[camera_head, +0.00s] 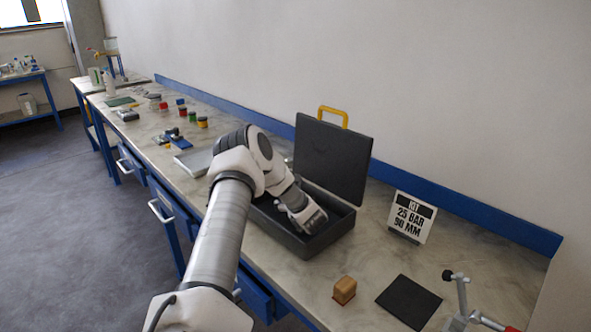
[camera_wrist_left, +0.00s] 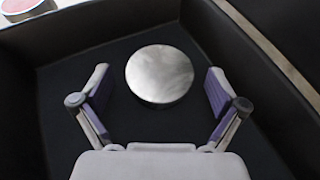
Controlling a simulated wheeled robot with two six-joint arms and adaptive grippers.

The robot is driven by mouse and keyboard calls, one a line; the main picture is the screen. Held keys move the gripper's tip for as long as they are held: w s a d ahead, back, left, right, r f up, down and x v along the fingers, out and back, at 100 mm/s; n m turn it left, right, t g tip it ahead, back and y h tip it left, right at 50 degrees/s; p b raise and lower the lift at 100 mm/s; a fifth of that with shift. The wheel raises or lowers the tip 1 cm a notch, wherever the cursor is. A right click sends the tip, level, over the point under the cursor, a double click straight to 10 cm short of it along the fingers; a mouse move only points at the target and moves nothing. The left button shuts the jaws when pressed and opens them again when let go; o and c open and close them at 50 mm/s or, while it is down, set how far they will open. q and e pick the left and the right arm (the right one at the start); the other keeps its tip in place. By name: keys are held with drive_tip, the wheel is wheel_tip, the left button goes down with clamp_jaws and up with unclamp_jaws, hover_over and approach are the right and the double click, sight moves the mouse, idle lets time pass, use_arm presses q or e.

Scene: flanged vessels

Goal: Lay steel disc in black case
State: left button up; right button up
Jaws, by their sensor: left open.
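The black case (camera_head: 292,243) stands on the bench with its lid (camera_head: 333,160) raised and a yellow handle on top. My left gripper (camera_head: 312,222) reaches down into the case. In the left wrist view the steel disc (camera_wrist_left: 160,74) is round, shiny and grey, and lies flat on the dark case floor. My left gripper (camera_wrist_left: 157,80) is open, with one finger on each side of the disc and a gap on both sides. In the head view the disc is hidden by the gripper and case wall. My right gripper is not in view.
A white sign (camera_head: 411,217) reading "KIT 25 BAR 90 MM" stands right of the case. A wooden block (camera_head: 345,290), a black mat (camera_head: 408,302) and a metal clamp-like fixture (camera_head: 458,290) sit nearer the front right. Small coloured containers (camera_head: 183,113) stand farther along the bench.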

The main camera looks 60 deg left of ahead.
use_arm(q)
drive_tip(key=b+v, duration=0.1)
drive_tip(key=v, duration=1.1)
drive_tip(key=shift+r, duration=0.1)
